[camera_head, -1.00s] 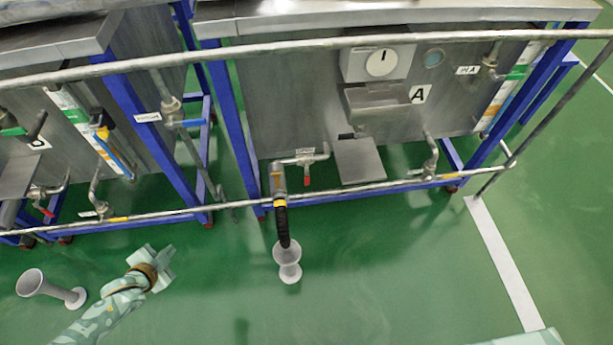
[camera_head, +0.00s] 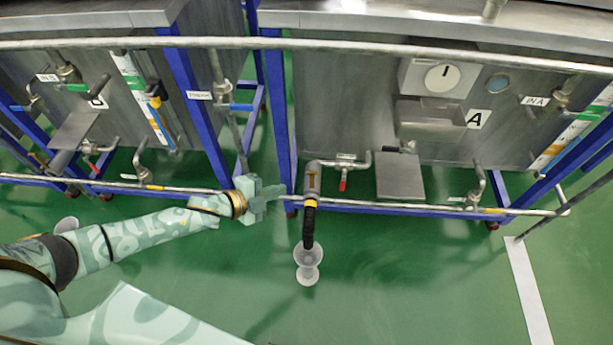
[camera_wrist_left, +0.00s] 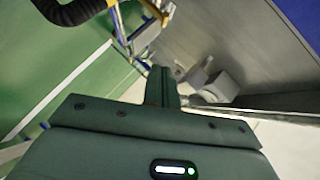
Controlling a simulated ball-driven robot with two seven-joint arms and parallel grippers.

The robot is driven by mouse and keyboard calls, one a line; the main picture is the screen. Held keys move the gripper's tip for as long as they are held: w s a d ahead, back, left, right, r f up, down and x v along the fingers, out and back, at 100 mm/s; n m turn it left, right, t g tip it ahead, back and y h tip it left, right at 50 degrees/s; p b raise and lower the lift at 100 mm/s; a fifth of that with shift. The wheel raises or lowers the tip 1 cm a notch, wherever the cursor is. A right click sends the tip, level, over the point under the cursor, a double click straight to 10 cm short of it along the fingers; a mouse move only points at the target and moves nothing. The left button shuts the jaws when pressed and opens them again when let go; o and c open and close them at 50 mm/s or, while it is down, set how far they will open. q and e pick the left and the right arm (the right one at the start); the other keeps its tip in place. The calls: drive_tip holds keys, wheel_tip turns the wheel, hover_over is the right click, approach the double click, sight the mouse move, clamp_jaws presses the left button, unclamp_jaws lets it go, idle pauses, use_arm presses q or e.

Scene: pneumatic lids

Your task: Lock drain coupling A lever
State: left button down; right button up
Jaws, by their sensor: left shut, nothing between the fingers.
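Drain coupling A (camera_head: 312,180) is a grey pipe end with yellow bands, below the tank marked A (camera_head: 478,119). A black hose (camera_head: 308,228) hangs from it; the hose also shows at the top left of the left wrist view (camera_wrist_left: 70,12). I cannot make out the coupling's lever separately. My left gripper (camera_head: 277,191) is shut and empty, just left of the coupling, with a small apparent gap. Its closed fingers also show in the left wrist view (camera_wrist_left: 162,86). My right gripper is not in view.
A red-handled valve (camera_head: 343,182) sits right of the coupling. A long rail (camera_head: 400,204) runs along the tank fronts at coupling height, and a higher rail (camera_head: 400,46) crosses above. A white floor funnel (camera_head: 308,262) stands under the hose. The green floor in front is free.

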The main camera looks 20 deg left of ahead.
use_arm(q)
drive_tip(key=b, duration=0.5)
approach(316, 174)
drive_tip(key=w+d, duration=0.2)
drive_tip(key=d, duration=0.2)
drive_tip(key=w+f+b, duration=0.1)
drive_tip(key=w+a+f, duration=0.1)
drive_tip(key=shift+w+f+b, duration=0.1)
drive_tip(key=shift+w+b, duration=0.2)
drive_tip(key=shift+b, duration=0.1)
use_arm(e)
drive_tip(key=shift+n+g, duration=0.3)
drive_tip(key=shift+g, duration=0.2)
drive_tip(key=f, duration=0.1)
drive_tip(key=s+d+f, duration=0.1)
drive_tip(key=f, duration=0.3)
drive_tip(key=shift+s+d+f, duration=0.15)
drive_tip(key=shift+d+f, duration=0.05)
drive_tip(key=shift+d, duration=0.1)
